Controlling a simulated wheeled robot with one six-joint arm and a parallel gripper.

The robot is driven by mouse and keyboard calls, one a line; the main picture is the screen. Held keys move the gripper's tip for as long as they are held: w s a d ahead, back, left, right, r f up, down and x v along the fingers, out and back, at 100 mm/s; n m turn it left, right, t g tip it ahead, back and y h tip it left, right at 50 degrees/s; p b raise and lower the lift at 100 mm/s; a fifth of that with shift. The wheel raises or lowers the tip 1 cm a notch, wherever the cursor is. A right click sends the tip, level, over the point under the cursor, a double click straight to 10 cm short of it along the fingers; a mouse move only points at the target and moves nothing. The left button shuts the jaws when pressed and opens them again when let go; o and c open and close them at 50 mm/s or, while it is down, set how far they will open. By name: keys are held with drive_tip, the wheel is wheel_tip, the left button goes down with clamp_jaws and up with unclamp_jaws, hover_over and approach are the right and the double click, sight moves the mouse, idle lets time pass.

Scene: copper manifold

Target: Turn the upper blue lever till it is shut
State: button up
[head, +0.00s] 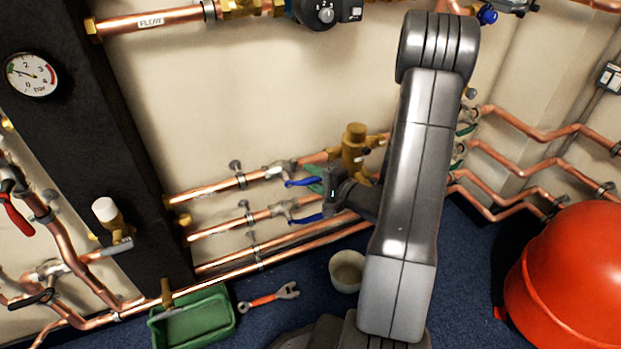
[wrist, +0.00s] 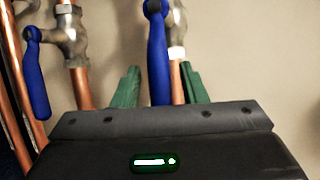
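The upper blue lever (head: 300,182) sits on a valve (head: 277,170) on the upper copper pipe at the wall and lies roughly along that pipe. In the wrist view the upper lever (wrist: 157,60) reaches down between the two green fingertips of my gripper (wrist: 160,88). The fingers are apart, with a visible gap on each side of the lever. In the head view my gripper (head: 317,180) is at the lever's free end, partly hidden by my wrist. The lower blue lever (head: 307,219) is on the pipe below; it also shows at the left in the wrist view (wrist: 37,80).
A brass fitting (head: 354,150) stands out from the upper pipe close to my wrist. A white bucket (head: 347,270), a wrench (head: 268,296) and a green tray (head: 195,318) are on the blue floor. A large red vessel (head: 575,275) stands at the right.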

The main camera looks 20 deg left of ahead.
drive_tip(key=shift+w+a+f, duration=0.1)
drive_tip(key=shift+w+a, duration=0.05)
drive_tip(key=shift+a, duration=0.35)
clamp_jaws()
